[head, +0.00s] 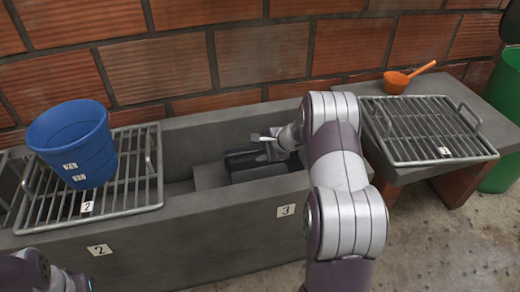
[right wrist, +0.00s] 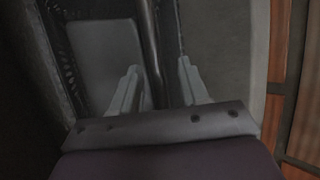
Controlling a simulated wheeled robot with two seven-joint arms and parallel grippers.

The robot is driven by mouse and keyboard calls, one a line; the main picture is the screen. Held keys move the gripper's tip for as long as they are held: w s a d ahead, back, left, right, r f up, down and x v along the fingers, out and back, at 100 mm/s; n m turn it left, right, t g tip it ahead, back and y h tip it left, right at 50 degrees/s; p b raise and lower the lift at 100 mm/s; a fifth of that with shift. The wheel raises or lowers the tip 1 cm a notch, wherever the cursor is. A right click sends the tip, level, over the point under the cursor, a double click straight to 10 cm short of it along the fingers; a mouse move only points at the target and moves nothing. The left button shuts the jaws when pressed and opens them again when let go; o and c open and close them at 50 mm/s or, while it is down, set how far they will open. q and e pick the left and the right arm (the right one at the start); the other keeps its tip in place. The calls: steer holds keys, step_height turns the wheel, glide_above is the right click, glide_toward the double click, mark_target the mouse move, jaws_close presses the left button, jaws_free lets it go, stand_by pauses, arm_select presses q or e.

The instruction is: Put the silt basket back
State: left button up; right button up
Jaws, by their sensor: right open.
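The silt basket (head: 258,160) appears as a dark box inside the open trough section marked 3; the right wrist view shows its dark mesh side (right wrist: 62,50) and a grey inner surface. My right gripper (head: 268,140) is open and reaches down at the basket's upper edge. In the right wrist view a dark bar (right wrist: 152,45), which looks like the basket's handle or rim, runs between the two fingers. I cannot tell whether they touch it. My arm and the trough wall hide part of the basket. My left gripper is not in view; only part of that arm shows.
A blue bucket (head: 74,138) stands on a grate (head: 140,190) marked 2 over the trough (head: 190,235). At right, another grate (head: 425,130) and an orange scoop (head: 396,83) lie on a low table. A green bin (head: 506,120) stands beyond. A brick wall closes the back.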

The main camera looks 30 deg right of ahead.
steer(key=a+p+v, duration=0.1)
steer(key=p+v, duration=0.3)
steer(key=v, duration=0.7)
steer(key=s+a+n+g, duration=0.2)
steer(key=s+a+n, duration=0.1)
steer(key=a, duration=0.1)
steer(key=s+a+r+n+g, duration=0.1)
steer(key=s+a+n, duration=0.2)
steer(key=a+n, duration=0.1)
steer(key=s+a+r+n+g, duration=0.1)
steer(key=s+a+n+g, duration=0.1)
steer(key=a, duration=0.4)
steer(key=shift+s+a+n+g, duration=0.1)
steer(key=shift+s+n+g, duration=0.2)
steer(key=shift+s+n, duration=0.55)
steer(key=s+a+r+n+g+h, duration=0.1)
steer(key=s+a+n, duration=0.3)
steer(key=s+n, duration=0.4)
steer(key=shift+s+n+h, duration=0.35)
steer(key=shift+s+h, duration=0.55)
steer(key=shift+s, duration=0.35)
